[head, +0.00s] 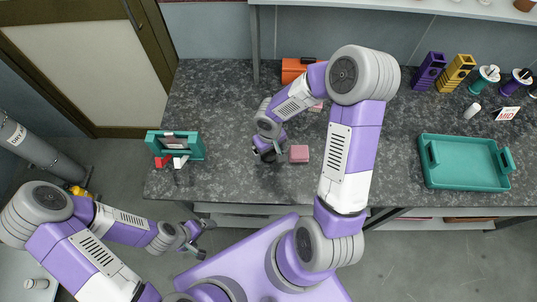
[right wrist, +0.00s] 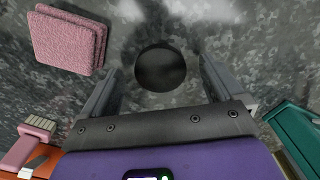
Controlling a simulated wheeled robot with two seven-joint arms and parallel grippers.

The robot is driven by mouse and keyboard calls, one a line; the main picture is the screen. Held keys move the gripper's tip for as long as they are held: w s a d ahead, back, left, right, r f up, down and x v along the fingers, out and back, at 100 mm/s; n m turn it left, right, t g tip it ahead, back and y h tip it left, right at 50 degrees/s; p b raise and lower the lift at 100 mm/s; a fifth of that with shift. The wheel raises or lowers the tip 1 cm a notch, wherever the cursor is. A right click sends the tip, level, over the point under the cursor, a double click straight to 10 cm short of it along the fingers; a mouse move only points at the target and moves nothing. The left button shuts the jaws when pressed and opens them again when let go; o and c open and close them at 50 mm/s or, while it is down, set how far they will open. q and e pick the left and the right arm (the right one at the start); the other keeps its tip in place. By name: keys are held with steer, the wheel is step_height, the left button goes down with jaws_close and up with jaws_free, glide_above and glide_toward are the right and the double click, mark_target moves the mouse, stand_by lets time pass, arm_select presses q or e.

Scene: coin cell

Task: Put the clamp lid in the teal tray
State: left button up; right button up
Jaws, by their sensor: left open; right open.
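A black round disc (right wrist: 160,67), which looks like the clamp lid, lies on the dark speckled counter in the right wrist view. It sits between and just beyond the two fingers of my right gripper (right wrist: 152,85), which is open and empty. In the head view my right gripper (head: 267,152) is low over the counter and mostly covers the disc. My left gripper (head: 203,238) is open, in front of the counter's front edge. The teal tray (head: 467,182) lies at the right of the counter and looks empty.
Pink sponges (head: 299,153) lie right beside my right gripper. An orange toolbox (head: 293,70) stands behind it. A teal rack (head: 198,145) with red and white pieces is at the left. Purple and yellow blocks and spools (head: 487,76) stand back right.

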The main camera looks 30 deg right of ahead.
steer(key=shift+f, duration=0.65)
steer(key=c, duration=1.2)
steer(key=shift+r, duration=0.15)
